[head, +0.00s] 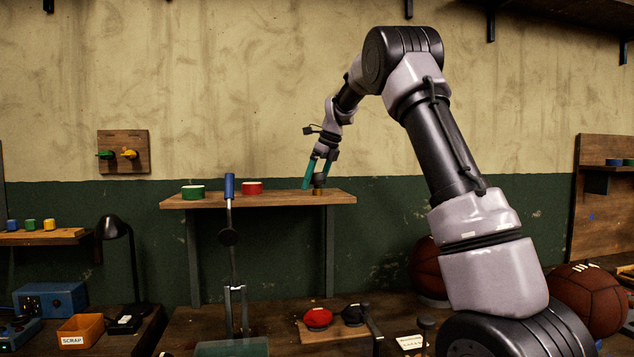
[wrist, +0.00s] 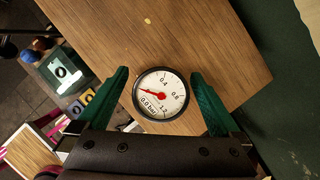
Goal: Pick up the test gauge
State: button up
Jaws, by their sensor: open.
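The test gauge (wrist: 161,94) is a round white dial with a black rim and a red needle. In the wrist view it sits between the two green fingers of my gripper (wrist: 166,98), with a visible space on each side. In the head view the gauge (head: 319,183) stands near the right end of the raised wooden shelf (head: 270,199), dark on top with a brass-coloured base. My gripper (head: 320,172) is open and reaches down around it from above. Contact with the fingers is not visible.
A red tin (head: 252,188) and a green tin (head: 193,192) stand on the same shelf, left of the gauge. A lever with a blue handle (head: 229,187) rises in front of it. The wall is close behind the shelf. Balls (head: 588,299) lie at the right.

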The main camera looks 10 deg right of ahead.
jog(key=shift+w+a+f, duration=0.15)
jog(key=shift+w+f, duration=0.05)
jog(key=shift+f, duration=0.4)
jog(key=c, duration=1.3)
jog(key=shift+r, duration=0.15)
notch_tip(320, 180, up, 9)
jog(key=shift+r, duration=0.4)
